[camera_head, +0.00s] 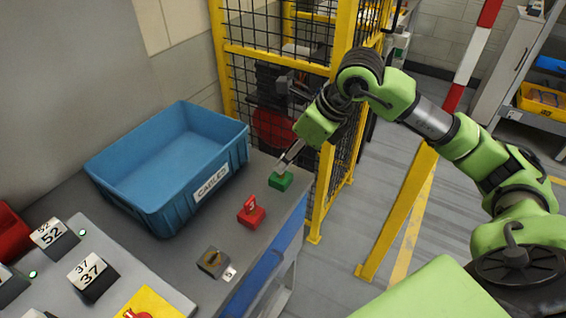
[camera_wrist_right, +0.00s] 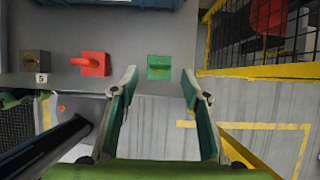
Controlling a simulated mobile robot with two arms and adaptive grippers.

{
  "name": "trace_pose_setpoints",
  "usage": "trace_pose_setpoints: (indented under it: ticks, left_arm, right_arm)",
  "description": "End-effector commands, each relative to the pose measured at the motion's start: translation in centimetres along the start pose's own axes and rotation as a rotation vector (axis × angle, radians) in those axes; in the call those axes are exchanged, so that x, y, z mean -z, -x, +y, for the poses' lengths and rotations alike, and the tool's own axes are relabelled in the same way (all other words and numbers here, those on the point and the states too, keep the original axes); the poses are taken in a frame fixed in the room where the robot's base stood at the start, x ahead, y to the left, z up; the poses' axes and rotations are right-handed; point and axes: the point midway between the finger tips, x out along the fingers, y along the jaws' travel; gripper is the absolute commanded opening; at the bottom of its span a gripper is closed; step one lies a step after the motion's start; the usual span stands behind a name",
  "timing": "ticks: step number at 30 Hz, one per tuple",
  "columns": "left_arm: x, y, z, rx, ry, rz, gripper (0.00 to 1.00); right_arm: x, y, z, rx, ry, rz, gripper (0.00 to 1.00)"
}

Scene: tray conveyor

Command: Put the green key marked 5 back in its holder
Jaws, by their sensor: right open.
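The green key (camera_head: 281,181) stands on the grey bench near its right end. It also shows in the right wrist view (camera_wrist_right: 159,67), square from above with a thin raised grip; no number on it is readable. A dark grey holder block (camera_head: 212,261) with a white tag reading 5 sits near the bench's front edge; it is at the left in the right wrist view (camera_wrist_right: 36,63). My right gripper (camera_head: 290,159) is open just above the green key. In the right wrist view its fingertips (camera_wrist_right: 160,78) are on either side of the key, with gaps. My left gripper is not in view.
A red key (camera_head: 251,212) stands between the green key and the holder. A blue crate (camera_head: 172,205) labelled CABLES is behind. Blocks tagged 52 (camera_head: 50,235) and 37 (camera_head: 91,275) stand at left. A yellow mesh fence (camera_head: 228,75) rises beyond the bench's right end.

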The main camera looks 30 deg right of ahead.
Motion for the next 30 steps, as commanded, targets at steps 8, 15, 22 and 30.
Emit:
trace_pose_setpoints:
  ticks: [8,15,22,30]
  left_arm:
    - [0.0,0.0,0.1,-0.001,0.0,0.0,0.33]
    - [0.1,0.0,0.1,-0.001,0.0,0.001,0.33]
    - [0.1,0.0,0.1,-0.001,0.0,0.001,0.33]
    - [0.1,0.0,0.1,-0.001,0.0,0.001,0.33]
  right_arm:
    - [0.0,5.2,0.0,0.002,0.0,0.0,0.42]
    - [0.0,6.5,0.0,0.0,0.0,0.001,0.42]
    - [0.0,6.5,0.0,0.0,0.0,0.001,0.42]
    - [0.0,6.5,0.0,0.0,0.0,0.001,0.42]
